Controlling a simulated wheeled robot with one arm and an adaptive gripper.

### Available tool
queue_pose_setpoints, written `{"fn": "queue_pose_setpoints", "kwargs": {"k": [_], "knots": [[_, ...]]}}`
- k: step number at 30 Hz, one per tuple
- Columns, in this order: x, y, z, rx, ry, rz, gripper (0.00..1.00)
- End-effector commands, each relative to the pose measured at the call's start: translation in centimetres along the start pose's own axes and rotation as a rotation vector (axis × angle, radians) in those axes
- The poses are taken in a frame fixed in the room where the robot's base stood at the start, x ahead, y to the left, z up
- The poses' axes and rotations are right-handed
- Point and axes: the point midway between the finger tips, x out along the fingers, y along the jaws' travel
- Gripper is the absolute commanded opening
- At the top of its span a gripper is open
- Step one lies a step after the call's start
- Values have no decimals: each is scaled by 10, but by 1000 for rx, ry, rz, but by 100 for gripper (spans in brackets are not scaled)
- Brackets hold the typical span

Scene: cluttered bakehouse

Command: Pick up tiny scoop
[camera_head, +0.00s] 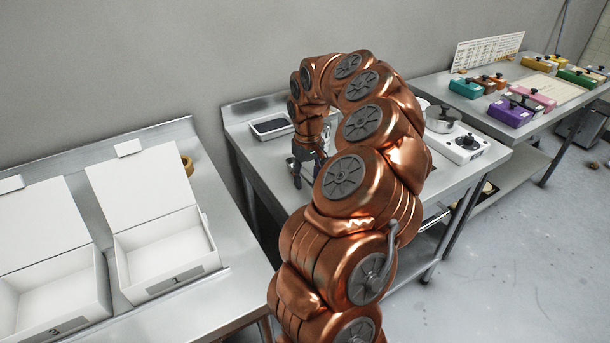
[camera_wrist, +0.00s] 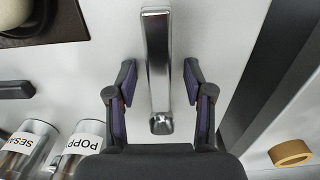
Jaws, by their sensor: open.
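A shiny metal piece that looks like the tiny scoop (camera_wrist: 158,60) lies in the middle of the wrist view. It has a long flat handle running up the picture and a small rounded end at the bottom. My gripper (camera_wrist: 159,78) is open, with one finger on each side of it and a visible gap at both sides. I cannot tell how high the fingers are above it. In the head view my gripper (camera_head: 306,168) is over the left part of the middle steel table, and my arm hides much of that table. The scoop cannot be made out there.
Metal tins labelled "SESA" (camera_wrist: 27,146) and "POPP" (camera_wrist: 82,145) are left of the gripper. A dark tray (camera_wrist: 72,27) is upper left, a tape roll (camera_wrist: 290,153) lower right. White open boxes (camera_head: 165,245) stand left; a white scale (camera_head: 468,148) is right.

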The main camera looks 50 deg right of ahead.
Motion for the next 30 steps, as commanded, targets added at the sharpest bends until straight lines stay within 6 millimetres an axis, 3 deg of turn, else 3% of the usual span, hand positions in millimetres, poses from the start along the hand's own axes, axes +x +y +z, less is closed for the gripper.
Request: {"fn": "queue_pose_setpoints", "kwargs": {"k": [6,21,30], "knots": [[0,0,0,1,1,0,50],[0,0,0,1,2,0,0],[-1,0,0,1,2,1,0]]}}
